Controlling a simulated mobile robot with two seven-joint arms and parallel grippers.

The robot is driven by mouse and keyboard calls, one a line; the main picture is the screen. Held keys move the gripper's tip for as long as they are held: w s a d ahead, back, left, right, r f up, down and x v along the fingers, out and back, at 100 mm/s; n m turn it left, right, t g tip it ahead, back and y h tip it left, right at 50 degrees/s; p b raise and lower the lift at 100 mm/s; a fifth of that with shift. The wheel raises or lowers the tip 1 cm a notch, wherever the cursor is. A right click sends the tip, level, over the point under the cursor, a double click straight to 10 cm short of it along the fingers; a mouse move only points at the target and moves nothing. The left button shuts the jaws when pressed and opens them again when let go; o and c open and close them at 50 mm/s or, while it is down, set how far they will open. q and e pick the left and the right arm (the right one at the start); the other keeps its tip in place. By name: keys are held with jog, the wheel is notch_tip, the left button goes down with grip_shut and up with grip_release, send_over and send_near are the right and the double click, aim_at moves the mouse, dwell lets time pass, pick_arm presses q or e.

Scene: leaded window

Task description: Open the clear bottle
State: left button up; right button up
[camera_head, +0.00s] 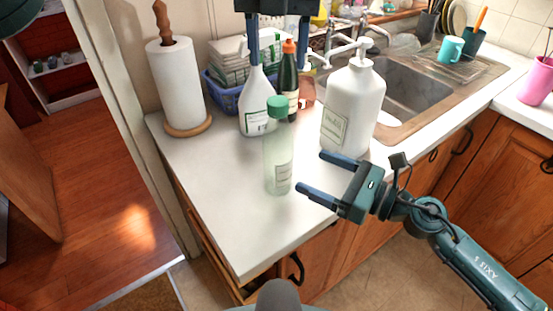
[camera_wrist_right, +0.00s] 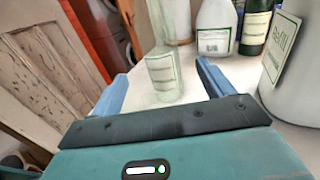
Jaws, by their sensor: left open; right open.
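The clear bottle (camera_head: 278,160) stands upright near the counter's front left, with a green cap (camera_head: 278,106) on top and a pale label. In the right wrist view the clear bottle (camera_wrist_right: 164,78) appears between the finger lines; its cap is out of that picture. My right gripper (camera_head: 310,171) is open and empty, its fingers pointing at the bottle's lower body from the right, with a small gap left. My left gripper (camera_head: 278,65) is open, fingers pointing down, above and behind the bottle cap, near the white spray bottle and the dark green bottle.
A white spray bottle (camera_head: 256,105), a dark green bottle (camera_head: 288,80) with an orange top and a blue basket (camera_head: 222,97) stand behind. A large white pump jug (camera_head: 352,105) is close on the right. A paper towel roll (camera_head: 176,85) stands left. The counter's front left (camera_head: 240,225) is clear.

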aim_at(275, 154)
jog(key=x, duration=1)
jog(key=shift+w+a, duration=0.15)
jog(key=shift+w, duration=0.05)
jog(key=shift+c, duration=0.3)
